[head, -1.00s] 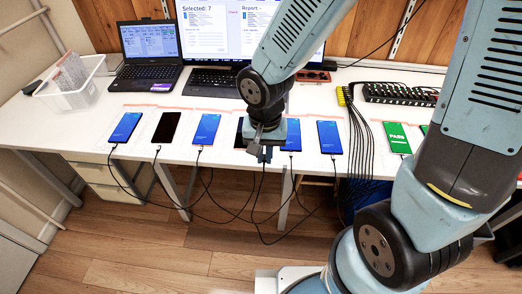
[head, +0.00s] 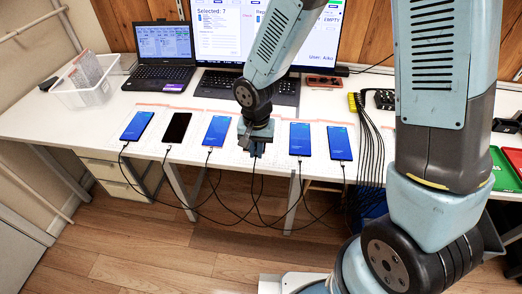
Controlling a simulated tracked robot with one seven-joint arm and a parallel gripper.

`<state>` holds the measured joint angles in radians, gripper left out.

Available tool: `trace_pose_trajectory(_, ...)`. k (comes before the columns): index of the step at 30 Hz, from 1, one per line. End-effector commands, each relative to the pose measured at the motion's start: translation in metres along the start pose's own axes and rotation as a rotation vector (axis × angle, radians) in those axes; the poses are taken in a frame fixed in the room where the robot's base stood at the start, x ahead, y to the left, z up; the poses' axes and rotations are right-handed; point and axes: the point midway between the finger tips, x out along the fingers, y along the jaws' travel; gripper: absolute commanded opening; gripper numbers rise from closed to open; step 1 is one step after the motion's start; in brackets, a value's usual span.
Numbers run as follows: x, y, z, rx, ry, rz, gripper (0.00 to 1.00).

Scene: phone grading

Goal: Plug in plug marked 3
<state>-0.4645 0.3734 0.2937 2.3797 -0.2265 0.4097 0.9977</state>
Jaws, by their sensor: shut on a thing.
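My gripper (head: 256,151) is shut at the front edge of the white table (head: 75,125), between the third and fourth visible phones. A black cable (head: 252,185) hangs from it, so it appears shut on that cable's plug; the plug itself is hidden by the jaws. Phones in a row have cables at their near ends: a blue one (head: 137,126), a black-screened one (head: 177,127), then blue ones (head: 217,130), (head: 300,139) and (head: 338,142). No number marks are legible. The spot just behind my gripper is mostly covered by my arm.
Behind the row stand a laptop (head: 163,50), a monitor (head: 222,40) and a white basket (head: 92,88). Red (head: 515,160) and green (head: 503,168) trays are at the right. Loose cables hang below the table.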

Motion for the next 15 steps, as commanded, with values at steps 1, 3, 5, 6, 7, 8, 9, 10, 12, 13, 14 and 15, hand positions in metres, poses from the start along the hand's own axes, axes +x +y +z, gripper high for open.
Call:
trace_pose_trajectory(1,0.006,-0.003,-0.004,0.000,-0.002,0.002,0.00)
trace_pose_trajectory(3,0.012,-0.007,-0.009,0.000,0.000,0.003,0.00)
trace_pose_trajectory(5,0.018,-0.009,-0.014,-0.001,0.001,0.006,0.00)
trace_pose_trajectory(6,0.021,-0.010,-0.017,0.000,0.001,0.007,0.00)
trace_pose_trajectory(7,0.024,-0.012,-0.019,0.000,0.002,0.008,0.00)
trace_pose_trajectory(8,0.026,-0.013,-0.021,-0.001,0.003,0.008,0.00)
trace_pose_trajectory(9,0.029,-0.014,-0.024,-0.001,0.004,0.009,0.00)
trace_pose_trajectory(10,0.032,-0.015,-0.025,-0.002,0.004,0.010,0.00)
trace_pose_trajectory(12,0.036,-0.017,-0.028,-0.002,0.006,0.011,0.00)
trace_pose_trajectory(13,0.037,-0.017,-0.030,-0.003,0.007,0.012,0.00)
trace_pose_trajectory(14,0.038,-0.018,-0.031,-0.003,0.008,0.012,0.00)
trace_pose_trajectory(15,0.040,-0.019,-0.032,-0.003,0.008,0.012,0.00)
